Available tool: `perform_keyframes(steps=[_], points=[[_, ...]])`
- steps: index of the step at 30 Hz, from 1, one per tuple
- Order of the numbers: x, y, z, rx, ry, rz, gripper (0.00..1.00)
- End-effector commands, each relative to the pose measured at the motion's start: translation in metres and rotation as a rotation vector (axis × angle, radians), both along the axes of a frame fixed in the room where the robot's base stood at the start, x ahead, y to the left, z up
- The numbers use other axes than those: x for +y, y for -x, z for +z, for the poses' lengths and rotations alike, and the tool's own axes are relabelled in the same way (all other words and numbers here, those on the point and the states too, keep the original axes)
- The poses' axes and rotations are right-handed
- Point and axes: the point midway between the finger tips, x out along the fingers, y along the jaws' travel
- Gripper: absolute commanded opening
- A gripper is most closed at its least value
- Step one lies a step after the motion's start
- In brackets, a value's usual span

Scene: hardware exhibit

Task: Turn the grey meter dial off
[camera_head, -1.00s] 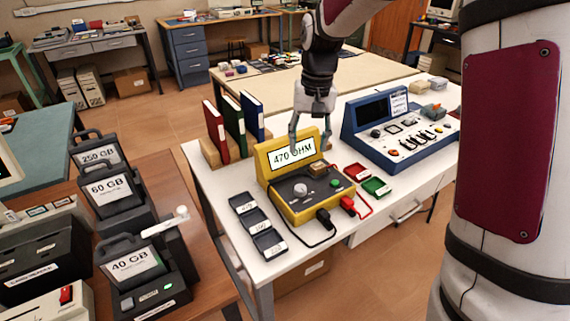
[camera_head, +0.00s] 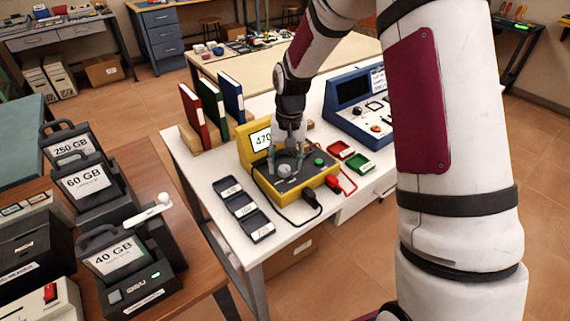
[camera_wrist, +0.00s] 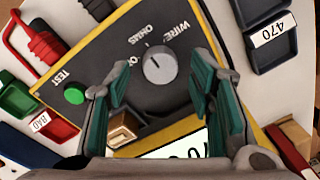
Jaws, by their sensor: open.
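The yellow meter (camera_head: 257,173) stands on the white table, with a dark sloped panel. Its grey dial (camera_head: 284,171) is a round knob on that panel; the dial also shows in the wrist view (camera_wrist: 160,66), its pointer line directed toward the "OHMS" label. "WIRE" is printed to one side of it, and another label is partly hidden. My gripper (camera_head: 289,158) is over the panel, just behind the dial. In the wrist view my gripper (camera_wrist: 165,95) has its teal-padded fingers apart, with the dial ahead between them, apparently not touched. The meter's screen is partly hidden by my gripper.
A green TEST button (camera_wrist: 74,95) and a small tan block (camera_wrist: 124,128) are on the panel. Black and red plugs with leads are at the meter's front edge. Red (camera_head: 340,150) and green (camera_head: 358,163) trays, dark labelled trays (camera_head: 243,205) and a blue instrument (camera_head: 356,115) stand nearby.

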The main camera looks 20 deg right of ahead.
Motion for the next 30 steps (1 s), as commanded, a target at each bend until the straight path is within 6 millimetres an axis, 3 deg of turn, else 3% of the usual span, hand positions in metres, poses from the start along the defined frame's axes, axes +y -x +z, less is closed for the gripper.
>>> perform_keyframes(steps=[12,13,19,30], points=[[0.0006,0.0000,-0.0097,0.000,0.000,0.000,0.49],[0.0006,0.0000,-0.0096,0.000,0.000,-0.001,0.47],[0.0006,0.0000,-0.0095,0.000,0.000,-0.001,0.01],[0.0007,-0.0003,-0.0093,-0.001,-0.001,0.041,0.01]])
